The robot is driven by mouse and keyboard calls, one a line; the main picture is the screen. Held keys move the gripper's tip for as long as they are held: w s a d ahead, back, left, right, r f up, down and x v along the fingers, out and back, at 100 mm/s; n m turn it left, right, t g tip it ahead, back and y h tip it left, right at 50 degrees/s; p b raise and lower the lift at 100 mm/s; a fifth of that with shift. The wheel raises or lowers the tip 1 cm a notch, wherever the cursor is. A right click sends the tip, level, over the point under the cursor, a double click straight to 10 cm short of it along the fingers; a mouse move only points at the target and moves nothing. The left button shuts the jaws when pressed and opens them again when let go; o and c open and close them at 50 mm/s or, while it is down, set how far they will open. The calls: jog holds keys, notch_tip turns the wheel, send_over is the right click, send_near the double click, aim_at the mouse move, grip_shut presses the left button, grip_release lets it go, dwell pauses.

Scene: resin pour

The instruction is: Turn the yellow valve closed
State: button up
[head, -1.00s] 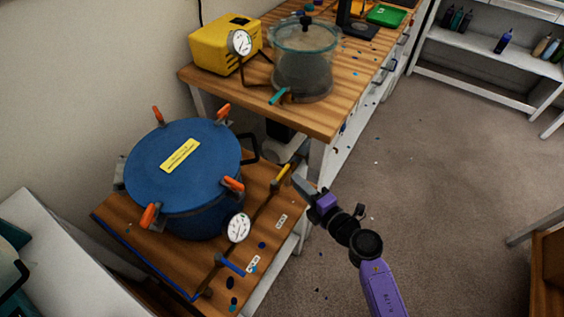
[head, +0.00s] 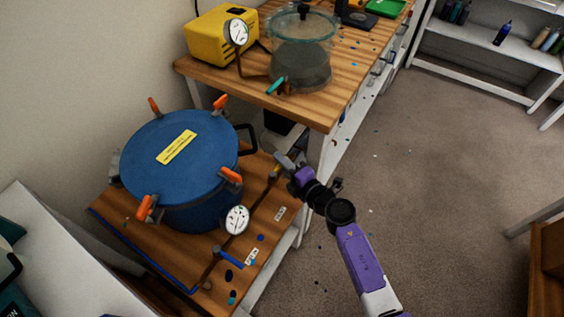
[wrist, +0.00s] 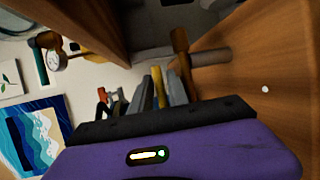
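The yellow valve handle (head: 276,171) is on the pipe at the right side of the lower wooden bench, beside the blue pressure pot (head: 178,165). My gripper (head: 286,161) is at this handle and partly covers it in the head view. In the wrist view, the yellow handle (wrist: 158,88) shows between the two grey fingers of my gripper (wrist: 161,92). The gap around the handle is too small to tell whether the fingers press on it.
A blue valve handle (head: 229,257) and a white gauge (head: 237,219) are nearer on the same bench. The upper workbench (head: 310,108) with a clear chamber (head: 300,62) stands just behind my gripper.

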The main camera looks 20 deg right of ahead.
grip_shut()
dwell(1.3)
